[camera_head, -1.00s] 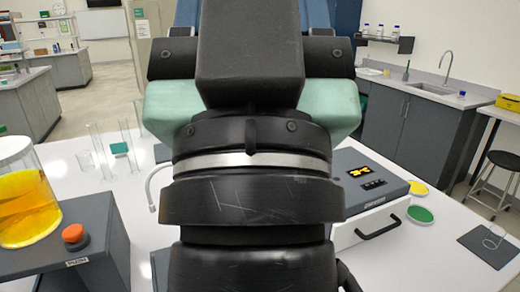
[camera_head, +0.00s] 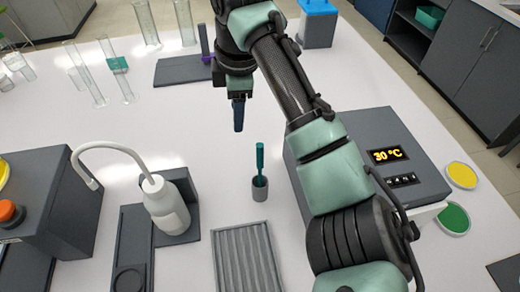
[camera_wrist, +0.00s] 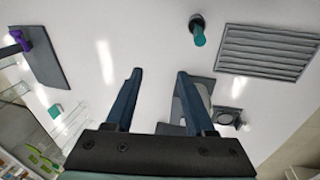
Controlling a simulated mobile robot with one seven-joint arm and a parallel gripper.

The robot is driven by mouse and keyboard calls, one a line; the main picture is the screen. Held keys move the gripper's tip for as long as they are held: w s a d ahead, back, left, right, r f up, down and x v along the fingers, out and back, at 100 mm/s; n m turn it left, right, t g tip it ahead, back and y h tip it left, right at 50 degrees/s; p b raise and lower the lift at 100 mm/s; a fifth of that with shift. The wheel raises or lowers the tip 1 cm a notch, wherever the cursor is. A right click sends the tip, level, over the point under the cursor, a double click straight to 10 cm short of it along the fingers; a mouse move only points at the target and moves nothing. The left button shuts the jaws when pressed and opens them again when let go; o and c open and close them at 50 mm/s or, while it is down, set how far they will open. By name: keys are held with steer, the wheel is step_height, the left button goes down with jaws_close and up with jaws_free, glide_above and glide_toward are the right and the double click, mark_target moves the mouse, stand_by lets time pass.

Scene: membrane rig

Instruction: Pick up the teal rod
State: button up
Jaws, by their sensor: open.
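The teal rod (camera_head: 260,158) stands upright in a small dark grey cup (camera_head: 260,190) near the middle of the white table. In the wrist view the teal rod (camera_wrist: 199,37) shows near the top, seen end-on and leaning in the picture, with the cup rim (camera_wrist: 196,20) behind it. My gripper (camera_head: 238,128) is above the table, behind and a little left of the rod, pointing down. In the wrist view my gripper (camera_wrist: 159,75) has its two blue fingers apart, with only bare table between the tips. The rod's lower end is hidden in the cup.
A ribbed grey tray (camera_head: 246,260) lies in front of the cup. A white wash bottle (camera_head: 166,208) stands left, and a heater box reading 30 °C (camera_head: 365,150) stands right. A dark stand with a purple clamp (camera_head: 205,58) is behind. Table around the cup's left side is clear.

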steer(key=g+h, duration=0.1)
steer(key=g, duration=0.1)
glide_toward(260, 168)
steer(key=shift+n, duration=0.3)
steer(key=f, duration=0.2)
steer(key=w+f, duration=0.1)
steer(key=f, duration=0.1)
steer(key=shift+w+f+p, duration=0.1)
steer(key=shift+w+p, duration=0.15)
steer(key=shift+p, duration=0.05)
steer(key=shift+s+f+p, duration=0.15)
steer(key=shift+f+p, duration=0.3)
steer(key=shift+f, duration=1.15)
steer(key=shift+s+f+p, duration=0.1)
steer(key=shift+f+p, duration=0.35)
steer(key=shift+f, duration=1.15)
jaws_close()
